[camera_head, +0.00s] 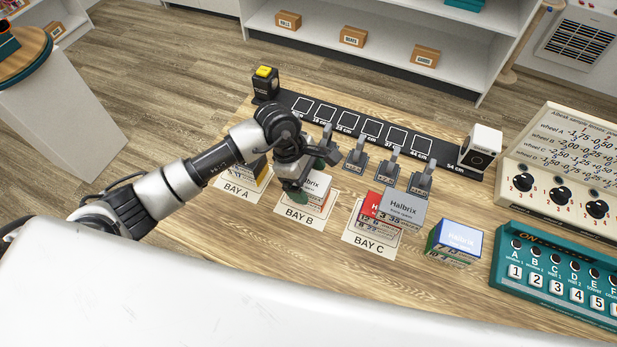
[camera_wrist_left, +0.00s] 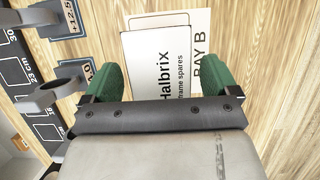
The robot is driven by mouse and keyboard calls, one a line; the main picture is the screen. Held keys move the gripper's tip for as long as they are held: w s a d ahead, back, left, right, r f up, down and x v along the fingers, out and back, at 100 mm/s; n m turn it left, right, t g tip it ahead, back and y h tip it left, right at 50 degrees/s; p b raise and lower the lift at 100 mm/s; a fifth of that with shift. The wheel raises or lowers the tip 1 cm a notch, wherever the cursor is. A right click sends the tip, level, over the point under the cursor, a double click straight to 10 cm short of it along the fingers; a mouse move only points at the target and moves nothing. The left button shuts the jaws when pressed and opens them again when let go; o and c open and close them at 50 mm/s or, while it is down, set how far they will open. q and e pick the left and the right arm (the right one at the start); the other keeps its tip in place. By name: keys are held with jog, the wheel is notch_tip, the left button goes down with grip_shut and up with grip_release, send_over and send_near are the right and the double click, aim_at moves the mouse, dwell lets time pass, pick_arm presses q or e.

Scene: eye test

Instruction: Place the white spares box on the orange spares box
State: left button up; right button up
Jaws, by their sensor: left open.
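The white spares box (camera_head: 319,186) stands on the BAY B card, partly hidden by my left gripper (camera_head: 297,188). In the left wrist view, the white box (camera_wrist_left: 168,62), lettered Halbrix, shows between the two green fingers of the open gripper (camera_wrist_left: 160,78). The gripper is over the box; I cannot tell whether the fingers touch it. A box with a yellow-orange side (camera_head: 263,174) stands at BAY A, mostly hidden by my left arm; it may be the orange spares box, but I cannot read its label. My right gripper is out of view.
At BAY C, a grey box (camera_head: 403,207) sits over a red box (camera_head: 373,204). A blue box (camera_head: 459,237) stands to the right. Grey clamp-like stands (camera_head: 388,167) line a black measuring strip (camera_head: 448,166) behind the bays. A teal button panel (camera_head: 555,270) fills the right.

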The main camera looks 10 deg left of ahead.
pick_arm(q)
jog(key=b+v, duration=0.1)
jog(key=v, duration=1)
jog(key=shift+r, duration=0.25)
jog(key=shift+f, duration=0.1)
